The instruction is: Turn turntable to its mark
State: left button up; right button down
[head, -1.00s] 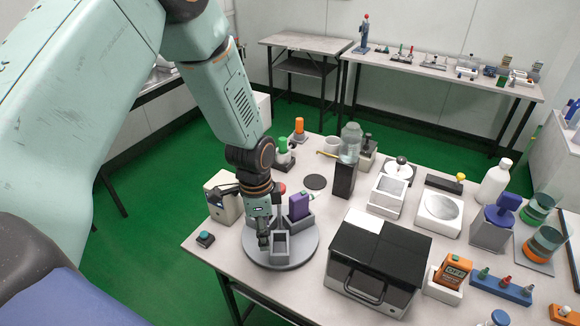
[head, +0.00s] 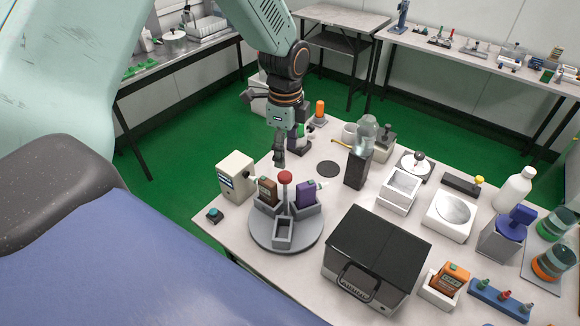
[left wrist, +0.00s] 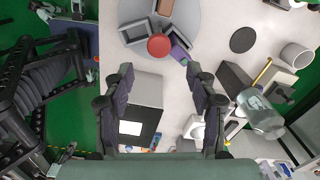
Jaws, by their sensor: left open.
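The turntable (head: 256,235) is a round grey disc on the near left of the table. A red knob (head: 285,177) tops its central post. Around the post are grey bins: one holds a brown device (head: 267,191), one a purple device (head: 305,194), and the front one is empty. My left gripper (head: 280,158) is open and empty, above and behind the red knob, apart from it. In the left wrist view, the disc (left wrist: 190,12) and red knob (left wrist: 159,46) lie beyond my open fingers (left wrist: 160,76). I cannot make out a mark. My right gripper is not in view.
A beige box (head: 237,175) and a teal button (head: 214,215) stand left of the turntable. A black-topped case (head: 376,255) stands close on its right. A dark post with a glass jar (head: 366,132) and a flat black disc (head: 328,169) are behind.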

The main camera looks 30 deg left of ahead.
aim_at(286, 174)
pick_arm(q)
jog(key=f, duration=0.1)
jog(key=s+f, duration=0.1)
jog(key=shift+a+f, duration=0.35)
jog(key=f, duration=0.2)
jog(key=w+f, duration=0.1)
jog(key=f, duration=0.1)
jog(key=shift+d, duration=0.15)
jog(key=shift+w+d+f, duration=0.1)
jog(key=shift+w+f, duration=0.05)
jog(key=shift+f, duration=0.25)
jog(key=shift+s+a, duration=0.2)
jog(key=shift+s, duration=0.3)
jog(key=shift+w+d, duration=0.2)
jog(key=shift+w, duration=0.25)
jog(key=c, duration=0.6)
jog(key=shift+s, duration=0.15)
jog(key=shift+c, duration=1.3)
jog(key=shift+a, duration=0.1)
grip_shut()
